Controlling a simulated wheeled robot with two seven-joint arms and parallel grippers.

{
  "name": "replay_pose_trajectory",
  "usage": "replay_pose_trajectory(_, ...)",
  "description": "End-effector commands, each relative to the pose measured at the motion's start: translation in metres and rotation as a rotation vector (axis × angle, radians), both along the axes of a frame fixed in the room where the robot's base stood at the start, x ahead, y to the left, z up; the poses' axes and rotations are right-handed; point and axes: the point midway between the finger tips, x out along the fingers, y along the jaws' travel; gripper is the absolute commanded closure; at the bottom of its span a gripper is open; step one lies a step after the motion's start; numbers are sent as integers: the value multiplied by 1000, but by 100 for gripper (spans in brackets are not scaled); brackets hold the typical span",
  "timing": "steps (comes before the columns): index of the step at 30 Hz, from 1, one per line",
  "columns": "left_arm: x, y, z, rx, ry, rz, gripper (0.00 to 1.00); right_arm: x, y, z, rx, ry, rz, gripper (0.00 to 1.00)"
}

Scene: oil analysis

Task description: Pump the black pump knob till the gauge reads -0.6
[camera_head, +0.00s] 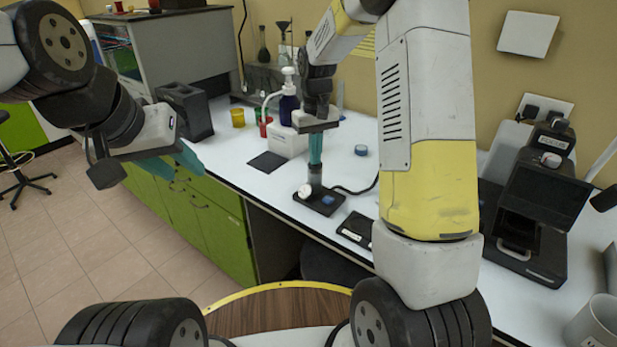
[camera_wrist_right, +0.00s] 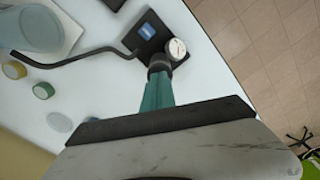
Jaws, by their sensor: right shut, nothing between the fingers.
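The pump unit stands on the white counter. It has a black base (camera_head: 327,203), a black pump knob (camera_head: 315,178) and a round white gauge (camera_head: 304,191). In the right wrist view I see the knob (camera_wrist_right: 159,65), the gauge (camera_wrist_right: 177,49) and the base (camera_wrist_right: 145,38). The gauge reading is too small to make out. My right gripper (camera_head: 315,161) points straight down with its teal fingers shut and empty. Its tips are directly over the knob, and I cannot tell whether they touch. My left gripper (camera_head: 186,160) hangs away from the pump at the left, its finger gap unclear.
A black hose (camera_wrist_right: 75,59) runs from the pump unit. A dark flat pad (camera_head: 267,161) lies left of it. The counter's front edge is close to the pump.

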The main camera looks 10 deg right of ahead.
Motion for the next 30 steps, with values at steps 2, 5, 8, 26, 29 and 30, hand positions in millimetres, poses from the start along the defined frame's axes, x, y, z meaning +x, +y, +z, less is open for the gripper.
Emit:
replay_pose_trajectory(2, 0, 0, 0, 0, 0, 0, 62, -1, 0, 0, -1, 2, -1, 100)
replay_pose_trajectory(5, 0, 0, 0, 0, 0, 0, 62, -1, 0, 1, -1, 2, -1, 100)
replay_pose_trajectory(8, 0, 0, 0, 0, 0, 0, 62, 0, 0, 4, 0, 1, -1, 100)
replay_pose_trajectory(26, 0, 0, 0, 0, 0, 0, 62, 0, 0, 38, 0, 0, 0, 100)
replay_pose_trajectory(29, 0, 0, 0, 0, 0, 0, 62, 0, 0, 37, 0, 0, 0, 100)
replay_pose_trajectory(30, 0, 0, 0, 0, 0, 0, 62, 0, 0, 37, 0, 0, 0, 100)
